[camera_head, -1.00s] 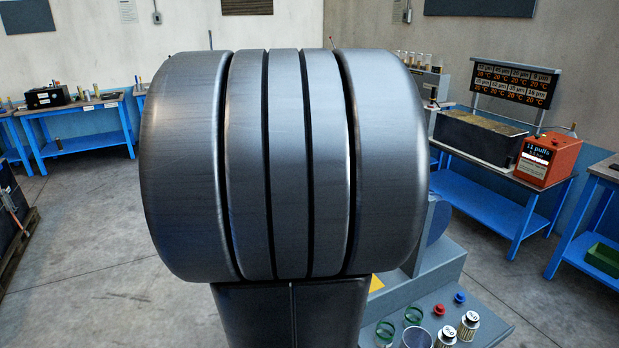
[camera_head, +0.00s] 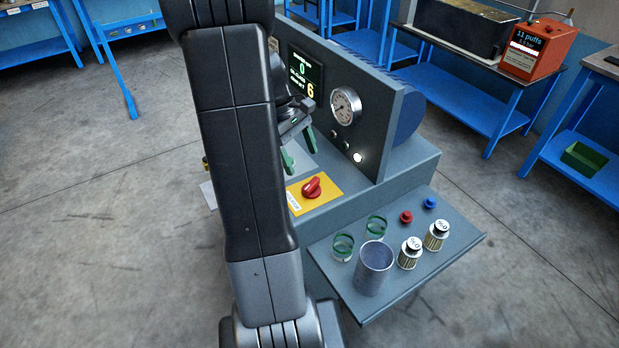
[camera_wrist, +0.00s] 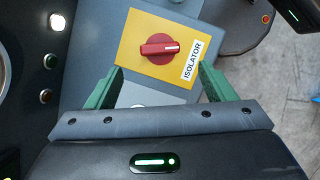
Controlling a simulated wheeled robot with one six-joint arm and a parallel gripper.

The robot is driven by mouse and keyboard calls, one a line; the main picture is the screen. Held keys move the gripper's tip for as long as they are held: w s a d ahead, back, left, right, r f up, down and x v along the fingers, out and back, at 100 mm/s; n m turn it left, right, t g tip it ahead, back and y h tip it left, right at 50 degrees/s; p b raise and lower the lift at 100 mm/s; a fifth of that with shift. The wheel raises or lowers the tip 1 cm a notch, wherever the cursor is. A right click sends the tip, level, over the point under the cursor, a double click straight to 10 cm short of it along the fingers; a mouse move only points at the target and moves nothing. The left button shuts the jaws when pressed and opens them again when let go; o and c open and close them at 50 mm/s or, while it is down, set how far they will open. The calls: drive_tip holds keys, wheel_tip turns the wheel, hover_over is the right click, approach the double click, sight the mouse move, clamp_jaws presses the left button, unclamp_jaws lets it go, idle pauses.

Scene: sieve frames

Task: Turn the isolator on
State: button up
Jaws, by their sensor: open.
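The isolator is a red rotary knob (camera_head: 312,187) on a yellow plate (camera_head: 328,203) at the front of the grey machine in the head view. In the wrist view the red knob (camera_wrist: 159,48) lies with its handle across the picture, a white mark at its right end, beside the label ISOLATOR (camera_wrist: 193,61). My gripper (camera_head: 299,149) has green fingers and hangs above and behind the knob in the head view. In the wrist view my gripper (camera_wrist: 158,82) is open, its fingers apart, with the knob beyond the fingertips and not touched. My arm hides part of the machine.
The machine's panel (camera_head: 372,130) stands upright behind the knob, with a gauge (camera_head: 346,106), a display and a lit white button. A side shelf (camera_head: 447,240) holds a grey cup (camera_head: 374,268), green rings, small weights, and red and blue knobs.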

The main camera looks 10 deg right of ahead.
sight(311, 183)
drive_tip(key=x, duration=0.7)
drive_tip(key=shift+s+d+f, duration=0.1)
drive_tip(key=shift+f, duration=0.2)
drive_tip(key=c, duration=1)
drive_tip(key=shift+r+m+y+p, duration=0.1)
drive_tip(key=shift+m+y+p, duration=0.3)
drive_tip(key=shift+m, duration=0.6)
drive_tip(key=shift+d+m+g+y+p, duration=0.1)
drive_tip(key=shift+m+g+y+p, duration=0.35)
drive_tip(key=shift+m, duration=0.95)
drive_tip(key=o, duration=1)
